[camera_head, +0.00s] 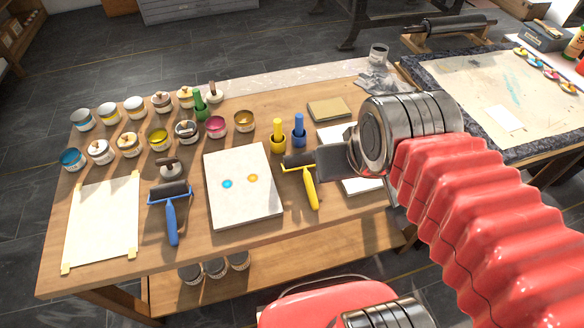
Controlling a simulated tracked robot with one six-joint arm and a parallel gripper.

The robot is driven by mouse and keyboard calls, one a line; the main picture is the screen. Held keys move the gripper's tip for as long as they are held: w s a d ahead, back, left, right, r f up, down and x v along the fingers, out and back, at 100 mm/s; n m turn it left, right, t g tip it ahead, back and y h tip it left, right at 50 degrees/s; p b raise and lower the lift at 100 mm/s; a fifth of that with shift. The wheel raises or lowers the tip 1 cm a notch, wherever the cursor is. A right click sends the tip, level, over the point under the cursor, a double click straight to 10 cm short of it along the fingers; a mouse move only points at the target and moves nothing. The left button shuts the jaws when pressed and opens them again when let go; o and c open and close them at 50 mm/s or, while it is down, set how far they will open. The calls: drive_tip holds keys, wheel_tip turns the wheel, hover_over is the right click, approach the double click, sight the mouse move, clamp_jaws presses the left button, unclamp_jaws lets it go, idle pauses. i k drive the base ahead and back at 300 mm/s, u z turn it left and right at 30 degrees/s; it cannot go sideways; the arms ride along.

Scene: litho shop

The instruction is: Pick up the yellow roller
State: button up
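The yellow roller (311,188) lies on the wooden table just right of the white slab. Its yellow handle points toward the front edge and its dark roller head is at the back. My gripper (332,161) is a dark shape reaching in from the right. It overlaps the right end of the roller head in the picture. I cannot tell whether it touches the roller or is above it. The fingers are not clearly separate, so their opening is hidden.
A white slab (241,208) with two ink dots lies to the left, then a blue-handled roller (171,218) and a taped paper sheet (103,222). Yellow (278,138) and blue (299,134) upright tools stand behind the roller. Several ink pots fill the back left.

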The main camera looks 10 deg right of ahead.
sight(310, 189)
drive_tip(key=u, duration=0.25)
drive_tip(key=k, duration=0.65)
drive_tip(key=u, duration=0.55)
drive_tip(key=k, duration=0.7)
drive_tip(key=u, duration=0.4)
drive_tip(key=i, duration=1.3)
drive_tip(key=z, duration=0.45)
